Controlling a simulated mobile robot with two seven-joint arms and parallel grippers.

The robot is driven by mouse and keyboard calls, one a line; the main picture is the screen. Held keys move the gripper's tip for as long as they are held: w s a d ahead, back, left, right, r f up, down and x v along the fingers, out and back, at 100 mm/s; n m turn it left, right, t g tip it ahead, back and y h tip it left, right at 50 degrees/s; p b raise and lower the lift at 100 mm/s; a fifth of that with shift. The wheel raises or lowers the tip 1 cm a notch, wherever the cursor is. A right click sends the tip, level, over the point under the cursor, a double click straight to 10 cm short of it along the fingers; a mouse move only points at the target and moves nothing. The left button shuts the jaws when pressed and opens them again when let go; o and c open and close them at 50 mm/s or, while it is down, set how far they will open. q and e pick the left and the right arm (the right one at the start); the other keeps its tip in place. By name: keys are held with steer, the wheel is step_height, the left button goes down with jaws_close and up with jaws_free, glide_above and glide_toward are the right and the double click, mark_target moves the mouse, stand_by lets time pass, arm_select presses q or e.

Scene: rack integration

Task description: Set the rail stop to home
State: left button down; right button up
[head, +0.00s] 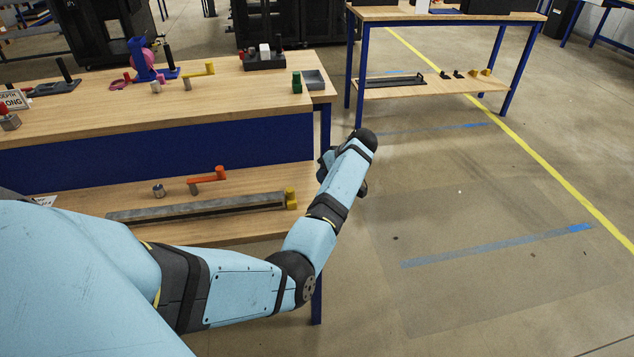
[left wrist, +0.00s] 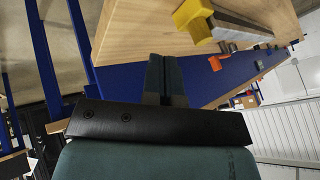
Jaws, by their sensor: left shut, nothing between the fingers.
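The rail (head: 200,209) is a long grey bar lying on the lower shelf of the near workbench. A yellow block, which looks like the rail stop (head: 291,198), sits at the rail's right end. In the left wrist view the yellow stop (left wrist: 194,18) is at the top, with the grey rail (left wrist: 240,25) running away to the right. My left gripper (left wrist: 165,62) is shut and empty, apart from the stop and in front of the shelf edge. In the head view its fingers are mostly hidden by my forearm, right of the rail end. My right gripper is not in view.
An orange-handled part (head: 207,179) and a small metal cylinder (head: 159,190) are on the lower shelf (head: 240,228) behind the rail. The wooden bench top (head: 220,105) above carries several fixtures. Open floor (head: 470,220) lies to the right.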

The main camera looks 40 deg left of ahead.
arm_select(q)
steer(key=shift+v, duration=2.75)
steer(key=shift+s, duration=0.1)
